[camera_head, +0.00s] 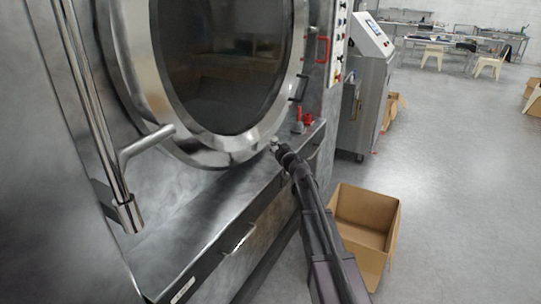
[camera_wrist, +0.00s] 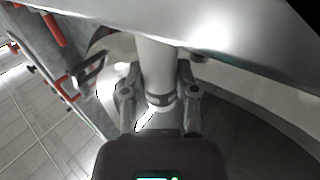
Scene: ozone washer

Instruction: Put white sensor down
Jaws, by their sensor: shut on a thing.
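The white sensor (camera_wrist: 156,65) shows in the wrist view as a pale upright cylinder with a dark band near its lower end. My gripper (camera_wrist: 158,95) is shut on it, one finger on each side. In the head view my gripper (camera_head: 276,146) is at the front of the washer's round door, above the metal ledge (camera_head: 190,225). The sensor is too small there to make out clearly. I cannot tell whether the sensor touches the ledge or the door rim.
The washer door (camera_head: 220,60) with its thick metal rim stands beside my gripper. Red items (camera_head: 303,122) stand on the ledge just right of it. An open cardboard box (camera_head: 365,222) is on the floor to the right of my arm.

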